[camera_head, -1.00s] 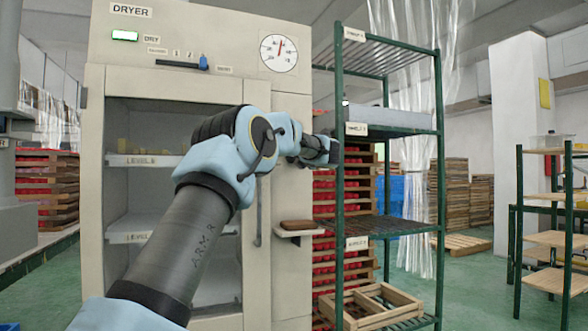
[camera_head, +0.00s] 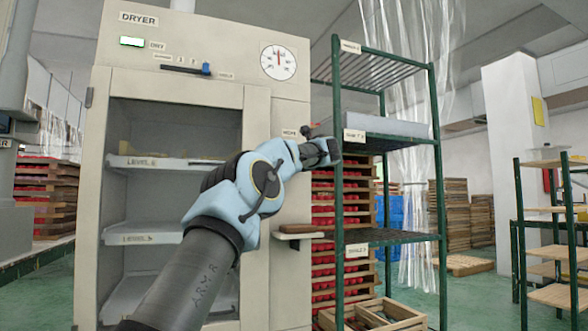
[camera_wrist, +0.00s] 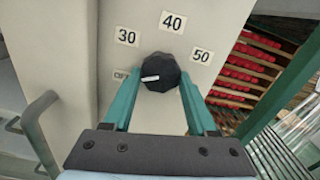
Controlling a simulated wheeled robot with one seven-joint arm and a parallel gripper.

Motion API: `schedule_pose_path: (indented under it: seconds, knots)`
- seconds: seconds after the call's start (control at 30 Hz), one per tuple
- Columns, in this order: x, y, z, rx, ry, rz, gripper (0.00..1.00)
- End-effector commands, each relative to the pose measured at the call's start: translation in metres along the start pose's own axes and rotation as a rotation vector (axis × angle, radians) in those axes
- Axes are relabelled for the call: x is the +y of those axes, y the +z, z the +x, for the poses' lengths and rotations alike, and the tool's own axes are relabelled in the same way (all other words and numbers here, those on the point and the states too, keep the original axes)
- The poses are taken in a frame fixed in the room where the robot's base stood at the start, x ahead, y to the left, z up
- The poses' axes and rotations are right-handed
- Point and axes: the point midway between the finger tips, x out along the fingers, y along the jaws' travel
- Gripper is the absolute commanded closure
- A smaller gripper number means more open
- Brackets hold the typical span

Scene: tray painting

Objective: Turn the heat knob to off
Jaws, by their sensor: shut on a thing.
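The heat knob (camera_wrist: 160,72) is dark and faceted, on the pale dryer front, in the middle of the wrist view. Its white mark points left, towards a partly hidden OFF label (camera_wrist: 121,75). The labels 30 (camera_wrist: 127,36), 40 (camera_wrist: 173,22) and 50 (camera_wrist: 201,56) run round it. My gripper (camera_wrist: 158,82) is shut on the knob, one green finger on each side. In the head view my gripper (camera_head: 325,150) is at the dryer's right edge, below and right of a small label (camera_head: 290,132); the knob is hard to make out there.
The dryer (camera_head: 270,107) has an open front with labelled shelves, a slider (camera_head: 206,69) and a round gauge (camera_head: 278,62). A green rack (camera_head: 337,200) stands close right of my gripper. A small ledge (camera_head: 300,235) juts out below. A handle (camera_wrist: 40,125) is at left in the wrist view.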

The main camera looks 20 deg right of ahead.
Motion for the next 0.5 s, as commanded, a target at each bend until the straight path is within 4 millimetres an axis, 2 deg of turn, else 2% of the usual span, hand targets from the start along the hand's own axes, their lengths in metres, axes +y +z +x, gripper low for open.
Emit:
schedule_pose_path:
  seconds: [0.2, 0.5]
  knots:
    - [0.0, -0.0034, 0.0007, 0.003, 0.003, -0.082, 0.98]
    - [-0.0003, -0.0024, 0.0006, 0.003, 0.003, -0.116, 0.98]
